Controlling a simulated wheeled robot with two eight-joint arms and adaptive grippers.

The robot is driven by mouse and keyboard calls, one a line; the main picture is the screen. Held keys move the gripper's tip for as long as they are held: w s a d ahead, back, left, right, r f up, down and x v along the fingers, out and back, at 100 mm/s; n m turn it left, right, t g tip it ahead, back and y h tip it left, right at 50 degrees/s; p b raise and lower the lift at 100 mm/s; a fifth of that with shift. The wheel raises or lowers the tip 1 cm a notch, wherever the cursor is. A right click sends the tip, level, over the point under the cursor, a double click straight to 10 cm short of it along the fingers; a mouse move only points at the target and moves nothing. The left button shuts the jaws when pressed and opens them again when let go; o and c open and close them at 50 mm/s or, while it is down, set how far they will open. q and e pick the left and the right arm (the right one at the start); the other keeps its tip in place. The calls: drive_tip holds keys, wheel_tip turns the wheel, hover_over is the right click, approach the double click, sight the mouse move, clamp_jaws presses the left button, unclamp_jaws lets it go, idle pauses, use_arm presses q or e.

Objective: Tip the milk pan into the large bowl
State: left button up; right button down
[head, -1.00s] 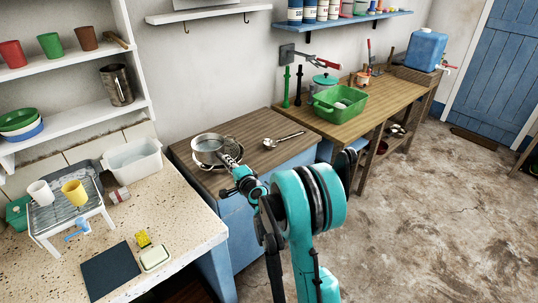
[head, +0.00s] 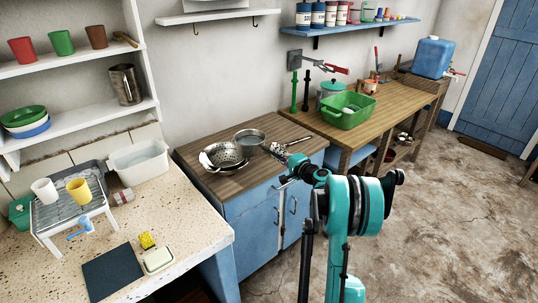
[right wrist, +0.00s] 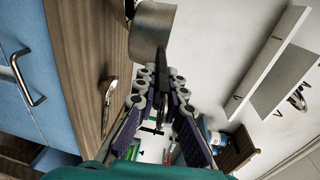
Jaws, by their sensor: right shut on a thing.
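The grey metal milk pan (head: 249,143) is held just above the wooden counter, its opening facing roughly up. My right gripper (head: 279,153) is shut on the pan's handle. In the right wrist view the pan (right wrist: 153,25) shows beyond the closed fingers (right wrist: 164,82). A wide metal bowl (head: 223,158), with what look like perforations, stands on the counter just left of the pan; it may be the large bowl. The pan partly overlaps its right side in the head view. What the pan contains cannot be made out. My left gripper is not in view.
A metal spoon or ladle (head: 297,141) lies on the counter (head: 190,150) behind my right gripper. A white basin (head: 140,163) stands to the left on the speckled worktop. A green tub (head: 345,111) stands on the bench to the right. A shelf (head: 215,17) hangs above.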

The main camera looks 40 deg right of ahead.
drive_tip(key=shift+a+r+n+p, duration=0.3)
drive_tip(key=shift+r+n+p, duration=0.1)
drive_tip(key=shift+r+n, duration=0.2)
drive_tip(key=shift+a+r+n, duration=0.15)
drive_tip(key=shift+n, duration=0.15)
drive_tip(key=shift+a+r+n+h+p, duration=0.45)
drive_tip(key=shift+a+r+n, duration=0.1)
drive_tip(key=shift+n, duration=0.35)
